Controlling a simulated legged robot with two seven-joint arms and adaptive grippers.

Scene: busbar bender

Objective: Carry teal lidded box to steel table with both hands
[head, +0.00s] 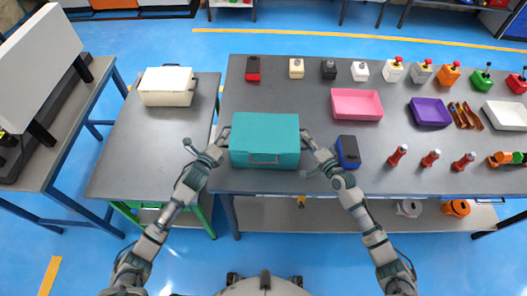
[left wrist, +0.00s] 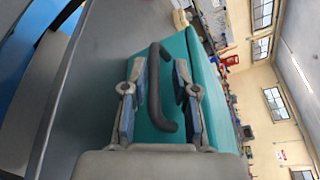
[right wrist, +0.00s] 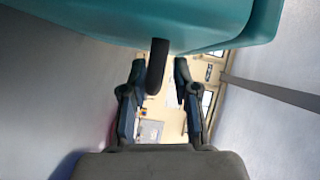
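The teal lidded box (head: 265,138) sits on the left end of a long grey table (head: 330,165), its lid shut. My left gripper (head: 223,142) is at its left side. In the left wrist view the open fingers (left wrist: 158,72) stand on both sides of the dark side handle (left wrist: 158,110), with gaps showing. My right gripper (head: 308,141) is at its right side. In the right wrist view the open fingers (right wrist: 159,72) straddle the end of the other dark handle (right wrist: 156,68), apart from it. A smaller grey-topped table (head: 130,165) stands to the left.
A cream box (head: 167,88) sits at the back of the smaller table; its front is clear. A blue-and-black box (head: 347,152) lies just right of my right gripper. A pink tray (head: 357,105), a purple tray (head: 430,112) and several push-button boxes occupy the long table.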

